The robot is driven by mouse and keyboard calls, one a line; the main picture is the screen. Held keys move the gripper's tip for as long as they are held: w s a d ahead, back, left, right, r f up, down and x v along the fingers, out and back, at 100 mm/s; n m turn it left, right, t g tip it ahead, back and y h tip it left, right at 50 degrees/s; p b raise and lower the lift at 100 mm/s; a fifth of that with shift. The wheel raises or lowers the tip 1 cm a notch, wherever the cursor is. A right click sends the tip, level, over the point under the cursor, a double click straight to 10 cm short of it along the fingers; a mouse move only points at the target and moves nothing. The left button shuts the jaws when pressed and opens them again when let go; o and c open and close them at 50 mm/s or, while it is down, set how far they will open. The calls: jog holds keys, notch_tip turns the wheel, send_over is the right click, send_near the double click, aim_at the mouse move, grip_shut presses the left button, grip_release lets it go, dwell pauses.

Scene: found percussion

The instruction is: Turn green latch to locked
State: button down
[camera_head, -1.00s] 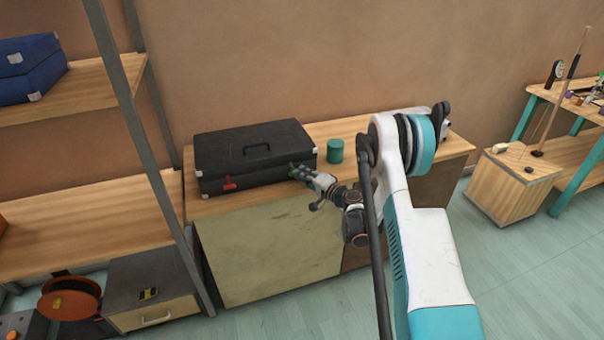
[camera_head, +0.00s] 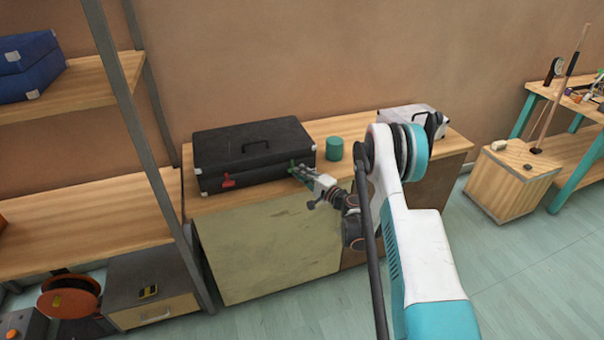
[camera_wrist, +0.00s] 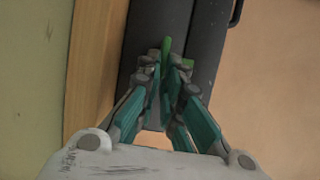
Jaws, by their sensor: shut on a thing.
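The black case (camera_head: 250,155) lies closed on the wooden cabinet top, its handle on the lid. The green latch (camera_head: 292,166) is on the case's front face near the right end. It also shows in the wrist view (camera_wrist: 166,46), between my fingertips and partly hidden by them. My gripper (camera_head: 301,173) is at the case's front right; in the wrist view my gripper (camera_wrist: 165,68) is closed around the green latch. A red latch (camera_head: 228,180) is on the front face at the left. The exact angle of the green latch is hard to tell.
A green cylinder (camera_head: 334,148) stands right of the case. A white case-like box (camera_head: 412,117) sits further right, partly behind my arm. Shelves with a metal post (camera_head: 150,150) stand at the left. A wooden crate (camera_head: 512,180) is at the right.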

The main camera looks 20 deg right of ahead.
jog(key=c, duration=1.8)
grip_release()
jog(key=shift+o, duration=0.2)
